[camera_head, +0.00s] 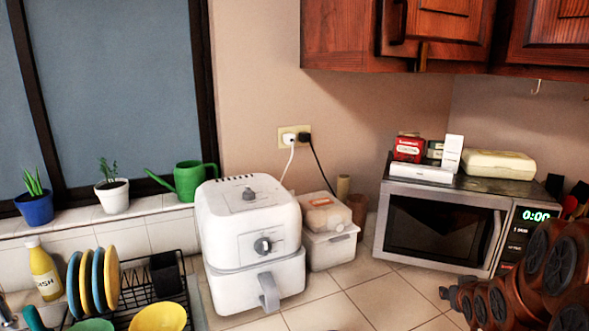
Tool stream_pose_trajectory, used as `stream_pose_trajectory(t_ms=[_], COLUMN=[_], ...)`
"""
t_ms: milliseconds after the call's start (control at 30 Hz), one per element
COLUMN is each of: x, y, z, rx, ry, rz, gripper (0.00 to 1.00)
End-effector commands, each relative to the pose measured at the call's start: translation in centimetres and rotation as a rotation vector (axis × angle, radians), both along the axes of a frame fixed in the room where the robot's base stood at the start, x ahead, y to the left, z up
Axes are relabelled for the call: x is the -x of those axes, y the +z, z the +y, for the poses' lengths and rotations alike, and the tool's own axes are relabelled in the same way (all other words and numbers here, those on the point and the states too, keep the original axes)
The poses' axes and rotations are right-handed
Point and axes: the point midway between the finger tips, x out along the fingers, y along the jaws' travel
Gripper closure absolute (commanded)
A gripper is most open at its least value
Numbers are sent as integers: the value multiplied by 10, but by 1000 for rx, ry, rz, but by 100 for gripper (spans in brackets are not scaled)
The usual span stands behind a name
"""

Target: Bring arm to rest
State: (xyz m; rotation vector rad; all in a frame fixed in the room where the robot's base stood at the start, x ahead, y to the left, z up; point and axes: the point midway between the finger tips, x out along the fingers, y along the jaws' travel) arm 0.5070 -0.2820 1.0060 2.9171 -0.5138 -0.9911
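The task names only my arm. I cannot make out my arm or gripper for sure in the head view. No finger or fingertip shows, so whether the gripper is open or holds anything is hidden from me.
A white air fryer (250,240) stands mid-counter beside a lidded container (331,248). A microwave (440,228) bears boxes. A dish rack (140,290) is at lower left. A brown rack-like object with dark discs (535,280) is at lower right. Wooden cupboards (345,35) hang above. Tiles before the microwave (385,300) are clear.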

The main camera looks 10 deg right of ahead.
Motion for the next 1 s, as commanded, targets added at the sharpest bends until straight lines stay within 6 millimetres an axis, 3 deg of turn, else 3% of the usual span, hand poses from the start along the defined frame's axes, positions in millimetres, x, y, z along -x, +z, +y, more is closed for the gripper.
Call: stream_pose_trajectory(t_ms=[233,467,800,1000], x=[40,99,215,282], y=[-5,-6,3,13], z=[71,136,229,267], rx=[-53,-117,-215,-256], ry=[25,51,126,181], rz=[242,467,805,976], gripper=[58,58,58,58])
